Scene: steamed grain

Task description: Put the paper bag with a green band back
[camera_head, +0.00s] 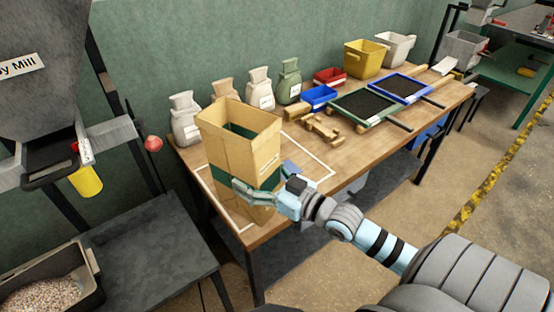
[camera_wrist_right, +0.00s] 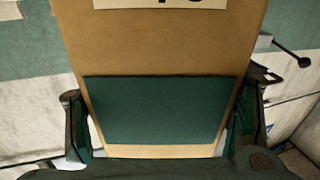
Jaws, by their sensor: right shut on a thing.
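The paper bag (camera_head: 240,145) is tall, tan and open at the top, with a dark green band around its lower half. It stands upright, or nearly so, over the white-outlined area at the left end of the wooden table. I cannot tell whether its base touches the table. My right gripper (camera_head: 262,192) is shut on the bag at the green band. In the right wrist view the bag (camera_wrist_right: 165,50) fills the middle, with its green band (camera_wrist_right: 160,110) between the two fingers (camera_wrist_right: 162,128). My left gripper is not in view.
The white outline (camera_head: 318,178) marks the table (camera_head: 345,165). Several small sacks (camera_head: 260,88) stand behind the bag. Sieve trays (camera_head: 365,105), a blue bin (camera_head: 318,97) and a yellow bin (camera_head: 362,59) lie to the right. A mill (camera_head: 45,75) stands at the left.

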